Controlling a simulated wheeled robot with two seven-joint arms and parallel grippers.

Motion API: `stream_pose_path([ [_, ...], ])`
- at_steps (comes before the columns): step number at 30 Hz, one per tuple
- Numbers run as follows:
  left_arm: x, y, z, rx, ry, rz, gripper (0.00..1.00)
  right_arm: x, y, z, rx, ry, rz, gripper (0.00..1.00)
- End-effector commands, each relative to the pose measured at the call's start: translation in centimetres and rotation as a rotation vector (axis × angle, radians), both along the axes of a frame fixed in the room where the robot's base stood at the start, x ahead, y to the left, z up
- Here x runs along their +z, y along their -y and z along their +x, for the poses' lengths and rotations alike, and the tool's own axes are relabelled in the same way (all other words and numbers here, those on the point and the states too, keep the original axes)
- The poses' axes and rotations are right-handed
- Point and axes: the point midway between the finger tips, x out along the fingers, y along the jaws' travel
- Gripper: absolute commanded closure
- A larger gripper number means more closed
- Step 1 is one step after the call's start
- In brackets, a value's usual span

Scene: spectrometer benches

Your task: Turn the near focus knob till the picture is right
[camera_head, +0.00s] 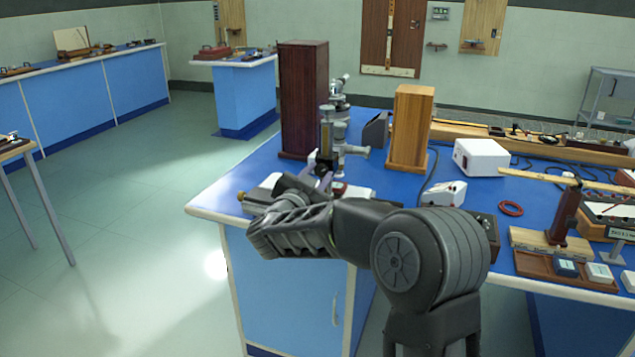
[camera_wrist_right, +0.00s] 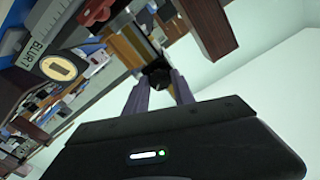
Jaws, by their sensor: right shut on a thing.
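The instrument (camera_head: 338,128), grey and microscope-like with an eyepiece on top, stands near the left end of the blue bench. My right gripper (camera_head: 319,176) reaches its near side, partly hidden behind my own wrist. In the right wrist view its two purple-grey fingers (camera_wrist_right: 157,80) are shut on a small dark round knob (camera_wrist_right: 155,74), the near focus knob. The knob is hidden in the head view. My left gripper is not in view.
A tall dark wooden box (camera_head: 303,100) stands behind the instrument and a lighter wooden box (camera_head: 410,128) to its right. A white box (camera_head: 481,157), a red ring (camera_head: 511,208) and cables lie farther right. The bench's left edge is close to my gripper.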

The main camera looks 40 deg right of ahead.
Motion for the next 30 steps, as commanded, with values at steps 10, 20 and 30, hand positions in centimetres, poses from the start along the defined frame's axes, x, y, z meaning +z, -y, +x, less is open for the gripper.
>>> stream_pose_path([
  [10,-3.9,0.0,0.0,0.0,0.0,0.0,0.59,-0.5,0.0,0.0,0.0,0.269,0.185,1.0],
  [20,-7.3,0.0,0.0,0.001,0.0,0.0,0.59,-0.5,0.0,0.0,0.001,0.527,0.365,1.0],
  [30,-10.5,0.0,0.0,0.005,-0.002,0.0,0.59,-0.5,0.0,0.0,-0.001,0.782,0.541,1.0],
])
